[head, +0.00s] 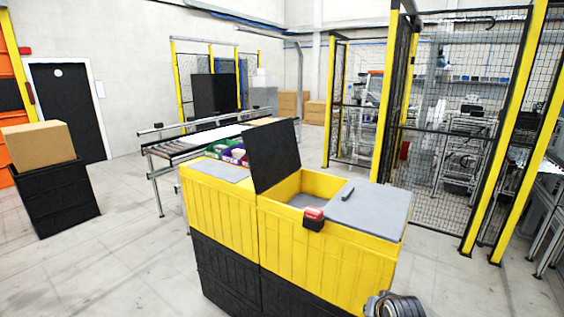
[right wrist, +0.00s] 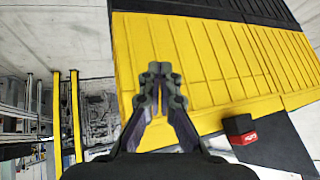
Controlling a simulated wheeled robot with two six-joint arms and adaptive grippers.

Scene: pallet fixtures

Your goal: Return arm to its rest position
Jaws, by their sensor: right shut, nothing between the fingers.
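My right gripper (right wrist: 157,78) shows in the right wrist view with its fingertips together and nothing between them. Behind it is the ribbed yellow wall of a crate, and I cannot tell the gap between them. In the head view only a rounded grey part of my right arm (head: 394,305) shows at the bottom edge, beside the right end of the yellow crate (head: 335,262). My left gripper is in neither view.
The yellow crate stands on black crates (head: 225,272), with one black lid flap (head: 276,155) upright. A red-and-black block (head: 313,219) sits at its front rim. A roller conveyor (head: 190,146) and mesh fencing (head: 440,170) stand behind. The floor at left front is clear.

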